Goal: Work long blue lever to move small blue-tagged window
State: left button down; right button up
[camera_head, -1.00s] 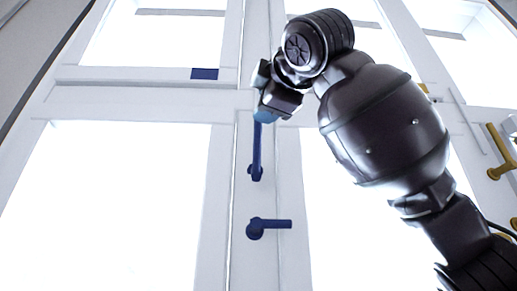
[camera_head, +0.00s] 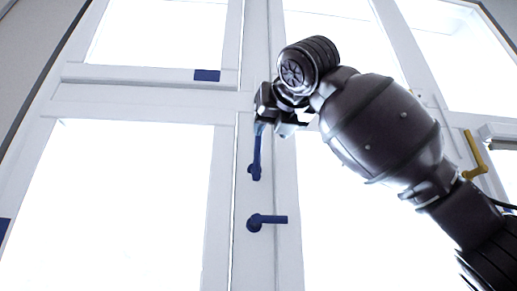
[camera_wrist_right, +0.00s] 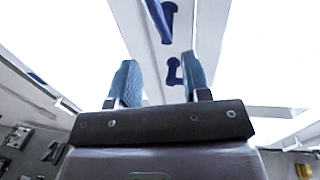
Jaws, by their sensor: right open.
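The long blue lever (camera_head: 256,155) stands nearly upright on the white middle frame, its pivot at the lower end. The small window (camera_head: 160,35) at the upper left has a blue tag (camera_head: 207,75) on its bottom rail and looks shut. My right gripper (camera_head: 274,128) is open at the lever's upper end, which it partly hides. I cannot tell whether they touch. In the right wrist view the fingers (camera_wrist_right: 161,83) are apart with nothing clamped between them. Two blue levers (camera_wrist_right: 174,72) show beyond them. My left gripper is out of view.
A shorter blue lever (camera_head: 267,221) points right, just below the long one. A yellow lever (camera_head: 474,154) is at the right. A second blue tag (camera_head: 4,229) shows at the left edge by a large pane. Large bright panes fill both sides.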

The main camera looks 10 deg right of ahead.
aim_at(259, 148)
jog(key=shift+n, duration=0.5)
jog(key=w+p, duration=0.1)
jog(key=w, duration=0.2)
jog(key=w+a+p, duration=0.1)
jog(key=w, duration=0.3)
jog(key=w+p, duration=0.1)
jog(key=w, duration=0.2)
jog(key=shift+w+a, duration=0.35)
jog(key=shift+w, duration=0.05)
grip_shut()
